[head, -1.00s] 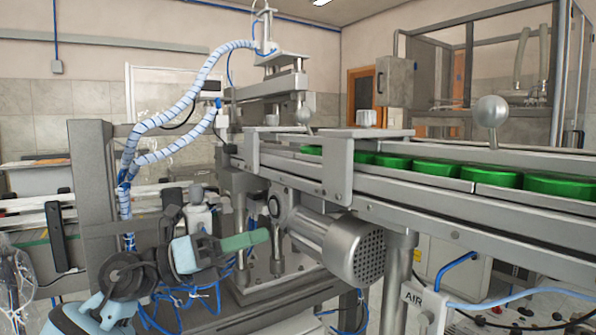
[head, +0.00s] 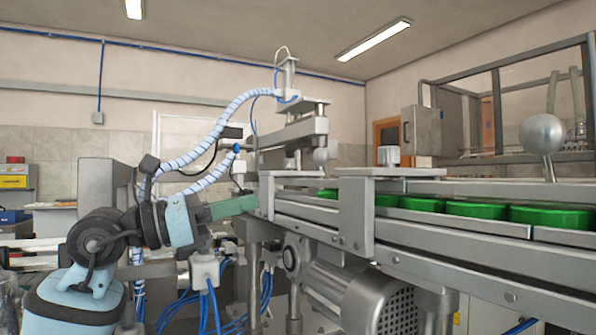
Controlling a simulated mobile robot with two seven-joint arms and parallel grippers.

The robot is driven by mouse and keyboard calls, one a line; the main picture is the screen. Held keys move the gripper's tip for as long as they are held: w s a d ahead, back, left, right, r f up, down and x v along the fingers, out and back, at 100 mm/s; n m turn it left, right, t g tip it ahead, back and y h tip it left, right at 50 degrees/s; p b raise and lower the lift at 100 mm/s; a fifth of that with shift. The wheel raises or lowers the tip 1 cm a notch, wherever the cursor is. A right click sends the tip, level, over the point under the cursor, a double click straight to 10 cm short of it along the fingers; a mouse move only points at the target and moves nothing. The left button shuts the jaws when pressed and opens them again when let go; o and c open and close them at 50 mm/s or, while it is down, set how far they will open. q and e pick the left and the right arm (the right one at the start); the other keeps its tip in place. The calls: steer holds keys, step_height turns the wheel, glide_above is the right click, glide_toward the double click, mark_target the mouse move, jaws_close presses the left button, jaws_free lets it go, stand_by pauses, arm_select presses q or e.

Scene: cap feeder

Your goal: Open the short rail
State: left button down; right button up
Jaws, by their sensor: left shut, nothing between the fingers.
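The conveyor (head: 455,257) runs from the right toward the capping head, with metal guide rails along its edges. A small ball knob (head: 320,156) stands near its left end, beside a flat metal plate (head: 292,173); I cannot tell for certain which piece is the short rail. A larger ball knob (head: 541,134) stands on a stem at the right. My left gripper (head: 252,203), with green fingers, is shut and empty. Its tips are close to the upright bracket at the conveyor's left end; contact cannot be told. My right gripper is not in view.
Green caps (head: 475,210) sit in a row in the conveyor channel. A motor (head: 375,300) hangs below it. A blue-and-white wrapped hose (head: 212,133) loops behind my left arm. The capping head (head: 300,130) stands above the conveyor's left end.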

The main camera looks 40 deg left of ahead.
arm_select(q)
steer(key=w+d+r+p, duration=0.3)
steer(key=w+d+r, duration=0.1)
steer(key=w, duration=0.4)
steer(key=shift+w+d+r, duration=0.25)
steer(key=shift+d+r, duration=0.05)
steer(key=shift+r, duration=0.1)
